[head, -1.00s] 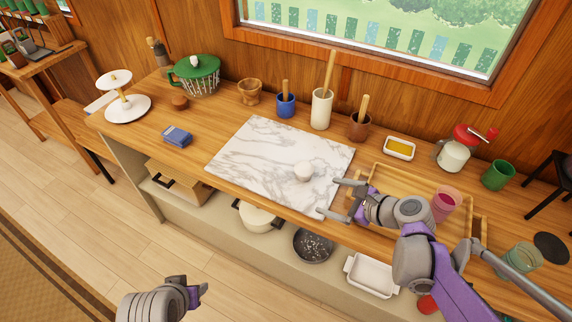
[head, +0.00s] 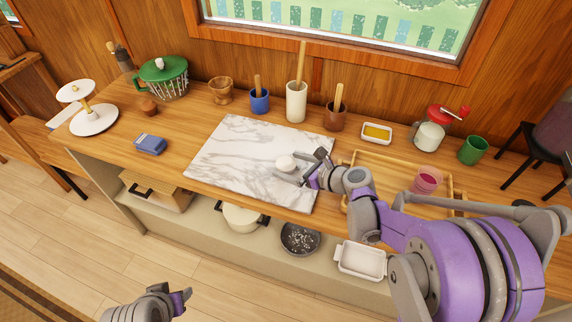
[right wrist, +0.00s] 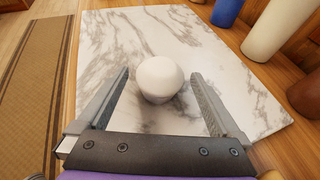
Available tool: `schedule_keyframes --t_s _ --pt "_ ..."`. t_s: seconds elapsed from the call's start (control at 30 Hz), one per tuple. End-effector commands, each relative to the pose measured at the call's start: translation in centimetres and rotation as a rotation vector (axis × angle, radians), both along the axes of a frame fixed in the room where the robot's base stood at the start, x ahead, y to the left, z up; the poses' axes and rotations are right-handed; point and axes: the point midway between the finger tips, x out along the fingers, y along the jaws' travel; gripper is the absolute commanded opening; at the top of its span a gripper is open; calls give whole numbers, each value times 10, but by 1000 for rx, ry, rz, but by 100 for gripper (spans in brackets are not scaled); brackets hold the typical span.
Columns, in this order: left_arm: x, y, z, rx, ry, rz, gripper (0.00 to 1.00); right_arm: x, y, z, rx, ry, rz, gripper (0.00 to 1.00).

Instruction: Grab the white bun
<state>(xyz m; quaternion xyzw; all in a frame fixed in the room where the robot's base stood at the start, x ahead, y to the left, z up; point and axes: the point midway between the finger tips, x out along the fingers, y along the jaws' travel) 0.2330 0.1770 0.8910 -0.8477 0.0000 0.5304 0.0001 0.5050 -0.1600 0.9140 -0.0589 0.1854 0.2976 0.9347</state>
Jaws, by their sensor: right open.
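The white bun (head: 285,163) is a small round ball on the white marble board (head: 235,150), near its right side. In the right wrist view the bun (right wrist: 160,77) sits between the tips of my two fingers, with a gap on each side. My right gripper (head: 299,166) is open, low over the board, and reaches in from the right around the bun. My left gripper (head: 180,299) is at the bottom left of the head view, away from the counter; its jaw opening does not show clearly.
A wooden tray (head: 345,200) with a pink cup (head: 427,181) lies right of the board, under my right arm. A blue pot (head: 259,104), a cream crock (head: 296,106) and a brown pot (head: 335,120) stand behind. The board's left part is clear.

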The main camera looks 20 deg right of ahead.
Motion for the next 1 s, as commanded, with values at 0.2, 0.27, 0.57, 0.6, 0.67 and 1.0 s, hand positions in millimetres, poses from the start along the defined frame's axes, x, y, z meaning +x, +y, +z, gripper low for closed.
schedule_keyframes --t_s 0.2,0.27,0.57,0.6,0.67,1.0 --pt "0 0 1 0 -1 0 50 15 11 -7 -1 1 1 100" --pt "0 0 1 0 0 0 50 15 11 -8 -1 0 0 100" --pt "0 0 1 0 0 0 50 15 11 -7 -1 0 0 71" --pt "0 0 1 0 0 0 50 15 11 -7 -1 0 0 64" --pt "0 0 1 0 0 0 50 15 11 -7 -1 0 0 53" --pt "0 0 1 0 0 0 50 15 11 -7 -1 -1 0 19"
